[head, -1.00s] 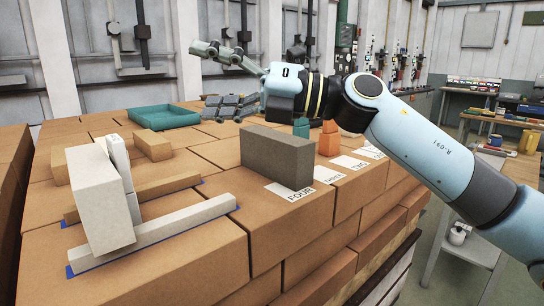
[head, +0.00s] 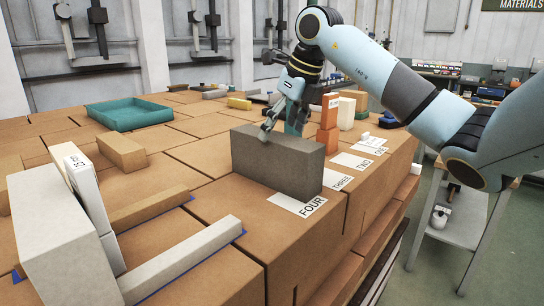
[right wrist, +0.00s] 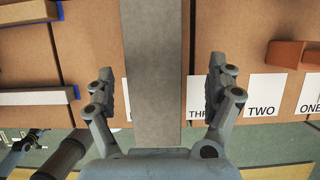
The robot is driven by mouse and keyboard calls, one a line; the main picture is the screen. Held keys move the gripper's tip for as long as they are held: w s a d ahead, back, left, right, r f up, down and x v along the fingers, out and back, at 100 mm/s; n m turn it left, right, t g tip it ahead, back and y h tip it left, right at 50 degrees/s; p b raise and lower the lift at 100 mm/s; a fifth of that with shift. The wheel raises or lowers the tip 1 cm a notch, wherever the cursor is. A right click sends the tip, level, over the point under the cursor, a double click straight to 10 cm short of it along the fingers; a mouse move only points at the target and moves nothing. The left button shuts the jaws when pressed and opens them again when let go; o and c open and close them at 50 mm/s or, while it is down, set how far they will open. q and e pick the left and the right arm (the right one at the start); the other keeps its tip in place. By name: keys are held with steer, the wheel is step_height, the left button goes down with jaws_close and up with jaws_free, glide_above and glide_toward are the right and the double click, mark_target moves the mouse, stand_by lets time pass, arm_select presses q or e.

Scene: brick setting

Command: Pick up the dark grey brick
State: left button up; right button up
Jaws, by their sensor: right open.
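The dark grey brick (head: 277,165) stands on its long edge on the brown cartons, beside the FOUR label. My right gripper (head: 282,118) is open, pointing down at the brick's top from behind it in the head view. In the right wrist view the brick (right wrist: 153,75) runs between the two spread fingers of the gripper (right wrist: 158,88), with a gap on each side. It looks untouched.
Labels FOUR (head: 303,204), THREE (head: 337,180) and TWO (head: 351,161) lie along the carton edge. A white block (head: 60,240) and pale bars (head: 185,262) lie at the left front. A teal tray (head: 130,112) is farther back.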

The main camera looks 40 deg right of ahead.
mark_target(277, 136)
steer(key=shift+w+a+f, duration=0.1)
steer(key=shift+w+f, duration=0.05)
steer(key=shift+f, duration=0.25)
steer(key=p+x, duration=0.1)
steer(key=x, duration=0.1)
steer(key=p+x, duration=0.1)
steer(key=x, duration=0.1)
steer(key=shift+a+f, duration=0.2)
steer(key=shift+a, duration=0.05)
steer(key=shift+f, duration=0.25)
steer(key=c, duration=1.6)
arm_select(q)
steer(key=w+r, duration=0.2)
steer(key=w, duration=0.1)
steer(key=shift+r+t, duration=0.15)
steer(key=shift+t, duration=0.15)
arm_select(e)
steer(key=shift+r, duration=0.15)
steer(key=shift+c, duration=0.7)
steer(key=shift+r, duration=0.15)
